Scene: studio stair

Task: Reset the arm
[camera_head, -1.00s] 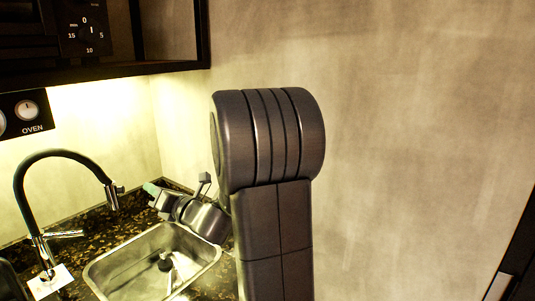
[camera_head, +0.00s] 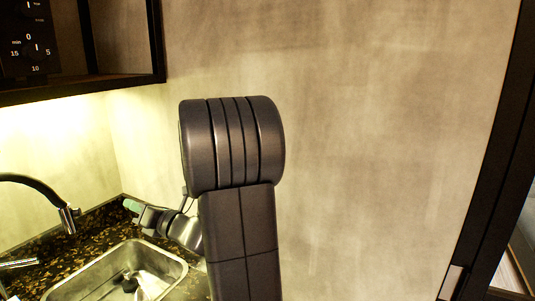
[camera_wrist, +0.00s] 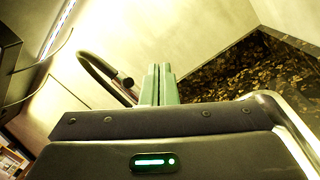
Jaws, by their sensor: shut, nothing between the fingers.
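My arm stands in front of the camera in the head view, with a thick dark joint at its top. My gripper (camera_head: 132,206) shows small behind it at the left, with its greenish fingertips over the dark speckled counter near the back corner. In the wrist view my gripper (camera_wrist: 159,84) has its two green fingers close together, shut and empty. The lower part of the arm and much of the wrist are hidden behind the nearer link in the head view.
A steel sink (camera_head: 176,264) is set in the counter (camera_head: 90,238) at lower left, with a black hose faucet (camera_head: 40,187) beside it. A dark cabinet (camera_head: 120,87) hangs above. Plain wall (camera_head: 370,150) fills the middle; a dark door frame (camera_head: 485,170) is at right.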

